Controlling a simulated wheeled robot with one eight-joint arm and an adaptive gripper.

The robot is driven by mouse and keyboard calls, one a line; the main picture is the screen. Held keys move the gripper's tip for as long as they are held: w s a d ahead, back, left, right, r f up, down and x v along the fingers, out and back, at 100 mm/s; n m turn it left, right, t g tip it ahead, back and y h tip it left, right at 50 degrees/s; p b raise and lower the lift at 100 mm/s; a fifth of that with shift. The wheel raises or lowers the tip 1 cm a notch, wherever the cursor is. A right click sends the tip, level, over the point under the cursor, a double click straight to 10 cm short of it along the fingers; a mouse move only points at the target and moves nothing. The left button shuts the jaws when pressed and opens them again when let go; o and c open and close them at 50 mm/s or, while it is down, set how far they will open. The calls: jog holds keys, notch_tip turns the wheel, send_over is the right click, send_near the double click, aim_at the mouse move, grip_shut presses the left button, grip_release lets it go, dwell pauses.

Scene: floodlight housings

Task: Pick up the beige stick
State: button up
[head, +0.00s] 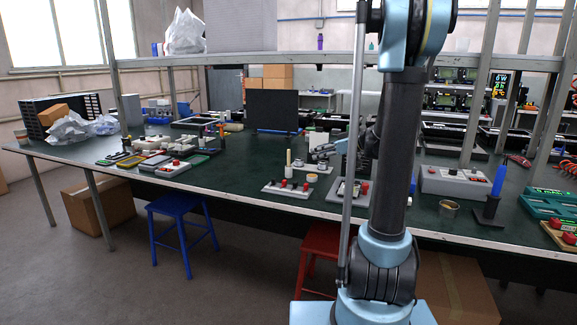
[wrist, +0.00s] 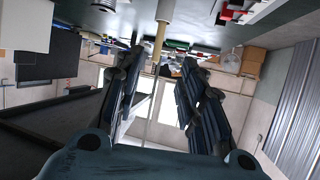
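The beige stick (head: 289,158) stands upright on the workbench, near the left end of a flat pale base, in the head view. In the wrist view, which is upside down, the beige stick (wrist: 160,36) comes down from the top edge and lies ahead of the gap between my fingers. My gripper (head: 321,152) is just to the right of the stick in the head view and points toward it. In the wrist view my gripper (wrist: 161,62) is open, its two dark fingers wide apart with nothing held. The stick looks apart from both fingers.
A dark upright panel (head: 278,110) stands behind. A grey control box (head: 455,183) is to the right. Green bench top (head: 225,180) is bare to the front left.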

send_near(289, 158)
jog(key=w+d+x, duration=0.1)
jog(key=x, duration=0.4)
jog(key=shift+s+a+x, duration=0.1)
jog(key=shift+s+x, duration=0.05)
jog(key=shift+x, duration=1.35)
jog(key=shift+s+a+x, duration=0.15)
jog(key=shift+x, duration=1.3)
jog(key=shift+r, duration=0.1)
grip_shut()
